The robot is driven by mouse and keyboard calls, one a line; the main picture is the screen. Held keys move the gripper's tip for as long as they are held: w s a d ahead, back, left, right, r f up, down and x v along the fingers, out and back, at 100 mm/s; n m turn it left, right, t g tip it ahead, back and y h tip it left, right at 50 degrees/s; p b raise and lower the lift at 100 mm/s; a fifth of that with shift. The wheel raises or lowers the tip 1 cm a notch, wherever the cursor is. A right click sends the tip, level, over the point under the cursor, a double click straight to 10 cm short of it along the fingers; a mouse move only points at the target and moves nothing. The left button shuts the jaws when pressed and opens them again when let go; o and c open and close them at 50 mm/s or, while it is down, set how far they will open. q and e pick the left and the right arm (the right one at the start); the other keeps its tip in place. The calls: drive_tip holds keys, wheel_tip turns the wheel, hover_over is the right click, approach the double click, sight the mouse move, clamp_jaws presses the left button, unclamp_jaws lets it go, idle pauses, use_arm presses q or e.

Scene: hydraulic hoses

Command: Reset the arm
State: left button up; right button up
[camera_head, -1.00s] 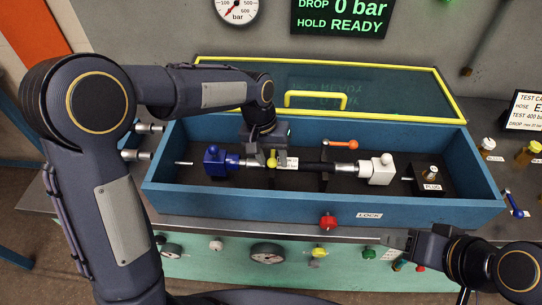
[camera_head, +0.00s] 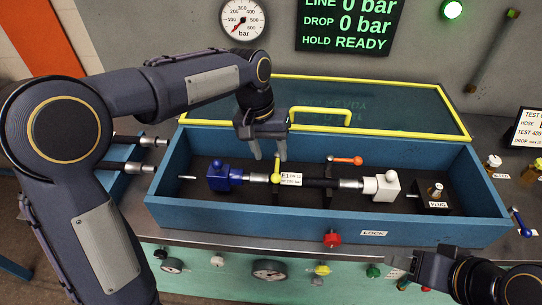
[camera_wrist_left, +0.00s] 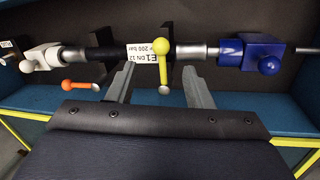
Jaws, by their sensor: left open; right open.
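My left gripper (camera_head: 268,155) is open and empty above the back part of the blue test box (camera_head: 330,222). Its fingers point down, behind the hose (camera_head: 318,182), apart from it. The hose is black with a white label and lies between a blue coupling block (camera_head: 222,177) and a white one (camera_head: 383,186). In the left wrist view the open fingers (camera_wrist_left: 157,90) straddle the yellow-knobbed lever (camera_wrist_left: 162,48) from a distance. My right gripper (camera_head: 405,270) is at the front right, before the bench edge; its fingertips are small in view.
The box's glass lid with yellow frame (camera_head: 458,110) stands open at the back. An orange lever (camera_head: 347,160) and a plug block (camera_head: 437,195) are inside. A red knob (camera_head: 331,238) is on the front. The display (camera_head: 345,25) reads 0 bar, HOLD READY.

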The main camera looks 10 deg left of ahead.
idle(0.4)
use_arm(q)
drive_tip(key=s+a+r+n+t+h, duration=0.1)
drive_tip(key=s+a+r+t+h, duration=0.15)
drive_tip(key=s+a, duration=0.8)
drive_tip(key=s+a+f+n+t, duration=0.1)
drive_tip(key=s, duration=0.5)
drive_tip(key=s+a+f+n+t, duration=0.1)
drive_tip(key=s+f+t, duration=0.1)
drive_tip(key=s, duration=0.4)
drive_tip(key=shift+s+a+f+y, duration=0.2)
drive_tip(key=shift+a+f+y, duration=0.05)
drive_tip(key=shift+y, duration=0.2)
